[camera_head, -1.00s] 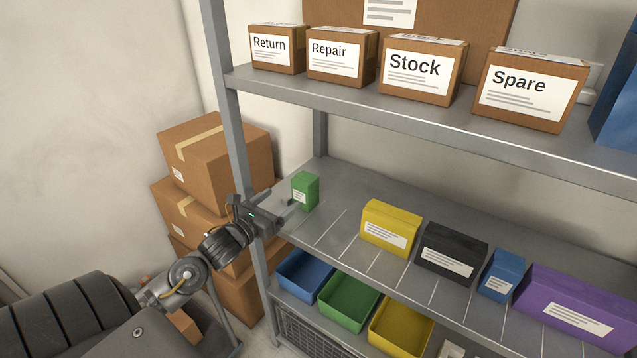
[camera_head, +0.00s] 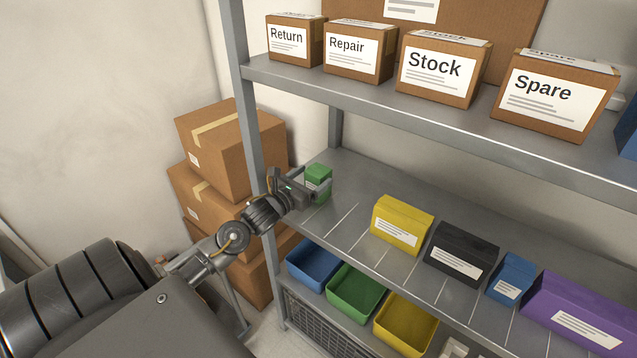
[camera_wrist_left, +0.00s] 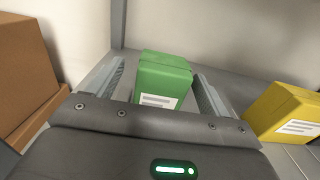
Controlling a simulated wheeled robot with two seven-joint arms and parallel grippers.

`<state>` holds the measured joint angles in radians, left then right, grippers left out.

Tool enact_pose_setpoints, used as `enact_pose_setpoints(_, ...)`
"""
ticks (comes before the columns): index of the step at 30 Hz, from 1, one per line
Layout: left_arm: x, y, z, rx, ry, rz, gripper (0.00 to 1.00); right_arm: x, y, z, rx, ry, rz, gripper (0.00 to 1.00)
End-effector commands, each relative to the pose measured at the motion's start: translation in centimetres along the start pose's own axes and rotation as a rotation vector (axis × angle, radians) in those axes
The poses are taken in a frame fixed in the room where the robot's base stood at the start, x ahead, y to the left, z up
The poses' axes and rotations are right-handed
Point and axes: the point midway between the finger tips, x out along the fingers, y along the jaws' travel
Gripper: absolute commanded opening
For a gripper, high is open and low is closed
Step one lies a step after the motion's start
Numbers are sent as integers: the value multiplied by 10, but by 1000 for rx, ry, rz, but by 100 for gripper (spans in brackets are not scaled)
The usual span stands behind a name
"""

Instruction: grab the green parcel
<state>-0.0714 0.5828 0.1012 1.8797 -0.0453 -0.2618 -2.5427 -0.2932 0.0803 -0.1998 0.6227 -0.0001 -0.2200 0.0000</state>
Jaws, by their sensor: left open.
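The green parcel (camera_head: 319,177) stands upright at the left end of the middle shelf, with a white label on its front. My left gripper (camera_head: 314,187) is at the parcel, its fingers reaching along the sides. In the left wrist view the green parcel (camera_wrist_left: 163,78) sits between the two open fingers of the gripper (camera_wrist_left: 162,90), with a gap visible on each side. The lower part of the parcel is partly hidden by the gripper in the head view. My right gripper is not in view.
A yellow parcel (camera_head: 402,224), a black parcel (camera_head: 461,254), a blue parcel (camera_head: 511,278) and a purple parcel (camera_head: 583,312) stand to the right on the same shelf. The shelf post (camera_head: 247,120) is close to my left arm. Cardboard boxes (camera_head: 231,150) are stacked left of it.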

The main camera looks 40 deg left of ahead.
Motion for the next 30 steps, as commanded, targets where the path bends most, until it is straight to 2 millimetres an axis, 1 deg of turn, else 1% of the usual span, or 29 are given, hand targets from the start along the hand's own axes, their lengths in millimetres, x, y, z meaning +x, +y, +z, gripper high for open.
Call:
enact_pose_setpoints(1,8,-1,7,-3,-2,1,80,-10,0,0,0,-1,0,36)
enact_pose_setpoints(3,19,-3,10,-5,-2,1,80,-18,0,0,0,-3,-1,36)
enact_pose_setpoints(8,39,-3,6,-2,-1,1,80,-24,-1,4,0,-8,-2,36)
enact_pose_setpoints(12,45,-3,4,0,0,-1,80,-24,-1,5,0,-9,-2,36)
enact_pose_setpoints(17,45,-3,3,1,0,-1,80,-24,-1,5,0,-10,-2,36)
enact_pose_setpoints(20,45,-3,3,1,-1,-1,70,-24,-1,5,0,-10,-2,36)
enact_pose_setpoints(27,45,-4,4,0,-1,-1,38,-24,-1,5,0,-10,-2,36)
enact_pose_setpoints(29,45,-4,4,0,-1,-1,30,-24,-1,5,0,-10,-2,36)
enact_pose_setpoints(30,45,-4,4,1,-2,-1,28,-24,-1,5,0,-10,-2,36)
